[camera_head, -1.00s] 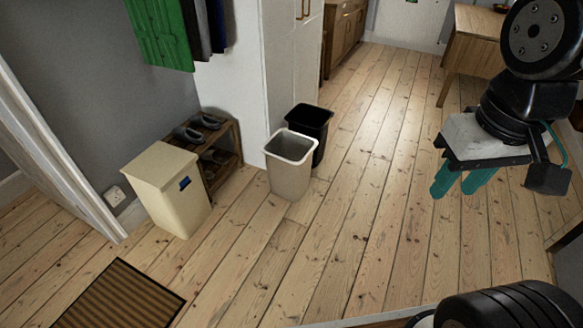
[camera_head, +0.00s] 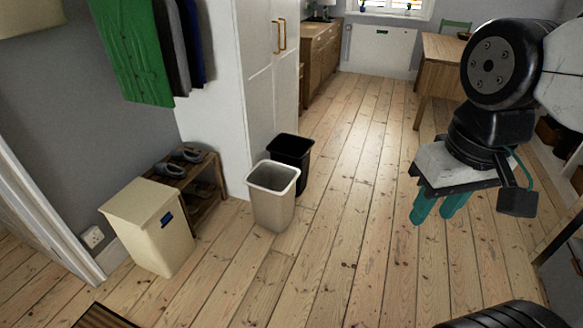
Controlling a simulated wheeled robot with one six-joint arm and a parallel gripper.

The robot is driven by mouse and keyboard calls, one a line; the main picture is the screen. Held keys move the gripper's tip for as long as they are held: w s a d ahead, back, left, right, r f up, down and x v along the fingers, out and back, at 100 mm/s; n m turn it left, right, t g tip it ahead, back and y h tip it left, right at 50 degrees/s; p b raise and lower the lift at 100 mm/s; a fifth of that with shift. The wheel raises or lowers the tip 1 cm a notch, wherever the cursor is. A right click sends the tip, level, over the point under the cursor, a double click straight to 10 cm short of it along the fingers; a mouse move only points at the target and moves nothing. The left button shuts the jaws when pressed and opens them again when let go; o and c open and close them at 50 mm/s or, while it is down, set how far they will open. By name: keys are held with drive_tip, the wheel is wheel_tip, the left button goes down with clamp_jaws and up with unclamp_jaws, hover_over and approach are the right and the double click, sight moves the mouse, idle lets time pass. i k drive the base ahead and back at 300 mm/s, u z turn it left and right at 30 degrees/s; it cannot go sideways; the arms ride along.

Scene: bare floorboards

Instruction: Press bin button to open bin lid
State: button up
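A cream bin (camera_head: 150,228) with a flat closed lid (camera_head: 141,201) stands on the floor at the left. A small blue patch (camera_head: 167,219) shows high on its right-hand face; I cannot tell whether this is the button. My gripper (camera_head: 432,217) hangs at the right with two teal fingers pointing down. A gap shows between the fingers and nothing is in it. The gripper is far to the right of the cream bin and touches nothing.
An open beige bin (camera_head: 273,207) and an open black bin (camera_head: 291,150) stand by the white wardrobe (camera_head: 262,90). A shoe rack (camera_head: 205,192) is behind the cream bin. A doormat (camera_head: 100,318) lies at the bottom left. The floorboards (camera_head: 330,240) in the middle are clear.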

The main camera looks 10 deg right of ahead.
sight(166, 217)
drive_tip(key=k, duration=0.6)
drive_tip(key=u, duration=0.75)
drive_tip(key=i, duration=0.7)
drive_tip(key=u, duration=0.65)
drive_tip(key=i, duration=0.7)
drive_tip(key=z, duration=0.55)
drive_tip(key=i, duration=0.85)
drive_tip(key=z, duration=0.65)
